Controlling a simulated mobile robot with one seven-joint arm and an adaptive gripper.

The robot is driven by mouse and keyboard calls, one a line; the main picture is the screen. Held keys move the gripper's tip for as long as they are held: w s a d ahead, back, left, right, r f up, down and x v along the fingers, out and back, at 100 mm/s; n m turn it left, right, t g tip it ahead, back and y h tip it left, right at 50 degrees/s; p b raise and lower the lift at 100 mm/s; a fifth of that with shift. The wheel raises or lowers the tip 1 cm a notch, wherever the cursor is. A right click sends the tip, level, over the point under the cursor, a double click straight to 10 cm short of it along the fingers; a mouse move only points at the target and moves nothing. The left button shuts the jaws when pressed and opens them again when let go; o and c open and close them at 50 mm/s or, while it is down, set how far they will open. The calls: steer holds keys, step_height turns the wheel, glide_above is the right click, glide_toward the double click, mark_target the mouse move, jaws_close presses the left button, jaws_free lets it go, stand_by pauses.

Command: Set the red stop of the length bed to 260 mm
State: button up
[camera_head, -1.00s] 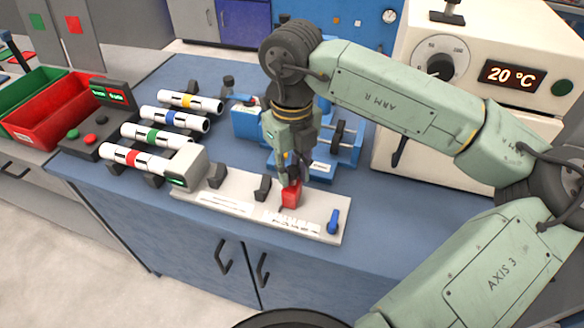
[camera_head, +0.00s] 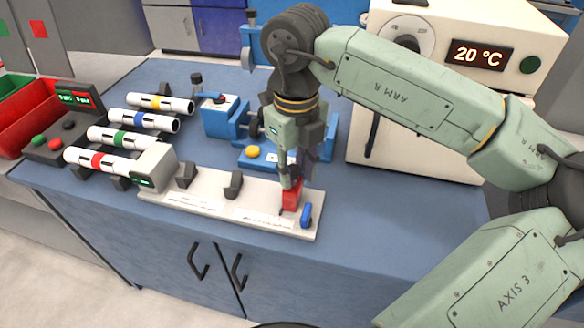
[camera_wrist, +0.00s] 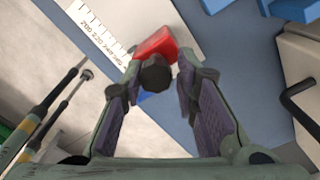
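The red stop (camera_head: 291,197) stands near the right end of the pale length bed (camera_head: 212,204), just left of the blue lever (camera_head: 306,214). My gripper (camera_head: 291,180) points down at the stop. In the wrist view, the fingers (camera_wrist: 160,78) stand on both sides of the red stop (camera_wrist: 158,43) and its black knob (camera_wrist: 155,74). The left fingertip is against it; a narrow gap shows between knob and right fingertip. The printed scale (camera_wrist: 100,38) runs from 200 upward toward the stop. Its higher marks lie close beside the stop; the exact reading cannot be told.
Several white pipes with coloured bands (camera_head: 125,138) lie on supports at the left. A blue fixture (camera_head: 225,120) stands behind the bed. A white oven (camera_head: 400,135) showing 20 °C is at the back right. Blue worktop (camera_head: 365,210) is clear right of the bed.

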steer(key=shift+o, duration=1.4)
steer(key=shift+a+r, duration=0.1)
step_height(320, 180, up, 12)
